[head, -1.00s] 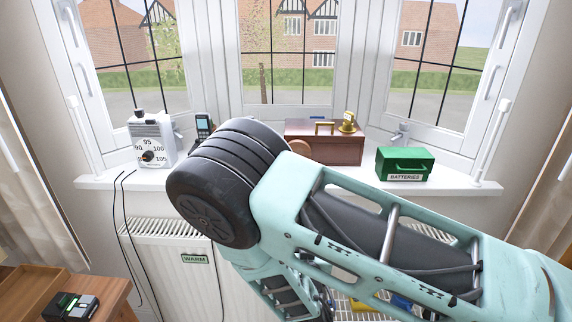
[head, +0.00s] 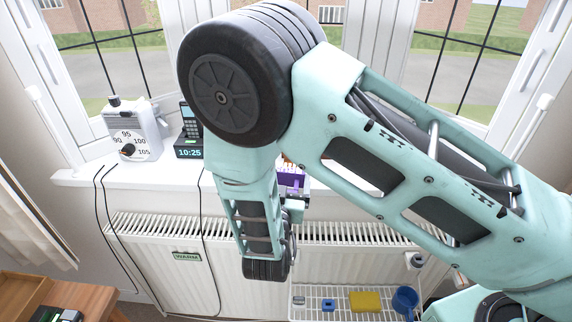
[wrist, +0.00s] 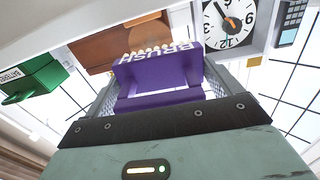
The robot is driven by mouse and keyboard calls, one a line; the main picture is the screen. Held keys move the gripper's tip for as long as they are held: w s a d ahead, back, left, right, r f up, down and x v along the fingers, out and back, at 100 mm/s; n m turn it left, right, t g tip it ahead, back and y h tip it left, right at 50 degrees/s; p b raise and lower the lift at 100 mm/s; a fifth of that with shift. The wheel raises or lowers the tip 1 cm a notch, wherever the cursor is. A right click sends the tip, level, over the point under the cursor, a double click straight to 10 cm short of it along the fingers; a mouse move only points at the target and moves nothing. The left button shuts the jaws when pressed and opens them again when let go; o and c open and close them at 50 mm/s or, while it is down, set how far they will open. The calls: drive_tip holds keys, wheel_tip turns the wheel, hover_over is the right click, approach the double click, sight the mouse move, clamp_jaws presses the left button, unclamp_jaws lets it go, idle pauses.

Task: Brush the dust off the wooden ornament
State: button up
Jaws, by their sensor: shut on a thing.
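The purple brush (wrist: 160,78), with its name on its side and a row of pale bristles at its far edge, sits between the two grey fingers of my gripper (wrist: 160,85) in the wrist view. My gripper is shut on it. In the head view a small purple part of the brush (head: 291,180) shows past my arm, above the radiator and at the sill's front.
A white dial device (head: 133,135) and a phone on a lit dock (head: 188,152) stand on the sill's left. A wire rack (head: 340,306) with sponge and cup is below.

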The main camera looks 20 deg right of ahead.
sight(286, 163)
drive_tip(key=shift+w+d, duration=0.1)
drive_tip(key=shift+w, duration=0.25)
drive_tip(key=shift+w, duration=0.15)
drive_tip(key=shift+b+x, duration=0.4)
drive_tip(key=shift+x, duration=2.4)
drive_tip(key=shift+b+x, duration=0.3)
drive_tip(key=shift+x, duration=0.95)
drive_tip(key=shift+s+d, duration=0.45)
drive_tip(key=shift+d, duration=0.45)
drive_tip(key=shift+s+d, duration=0.4)
drive_tip(key=shift+d, duration=0.5)
drive_tip(key=shift+w+b, duration=0.15)
drive_tip(key=shift+b, duration=0.25)
